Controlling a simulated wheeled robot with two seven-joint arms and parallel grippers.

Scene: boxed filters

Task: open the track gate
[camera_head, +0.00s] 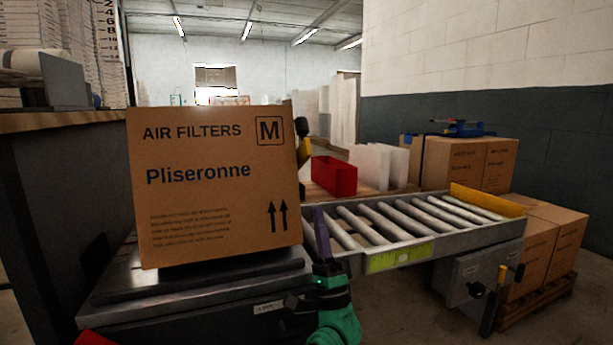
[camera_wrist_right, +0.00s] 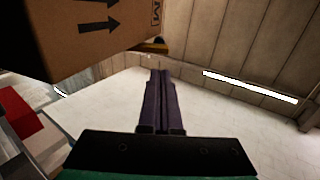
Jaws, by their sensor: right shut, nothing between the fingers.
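The roller track (camera_head: 405,222) runs from the black platform to the right. A yellow plate (camera_head: 487,200) stands upright across its far right end; it may be the gate, but I cannot tell for certain. An orange-tipped lever (camera_head: 501,276) and a yellow-and-black handle (camera_head: 476,290) are on the grey housing under that end. My right gripper (camera_head: 321,212), with purple fingers and a green wrist, points up at the near left end of the track, apart from the plate and levers. Its fingers (camera_wrist_right: 160,75) are shut and empty in the right wrist view.
A large air filter box (camera_head: 215,185) stands on the black platform (camera_head: 110,285), close left of my right gripper; it also shows in the right wrist view (camera_wrist_right: 85,35). A red bin (camera_head: 334,176) is behind the track. Stacked cartons (camera_head: 560,235) stand at the right.

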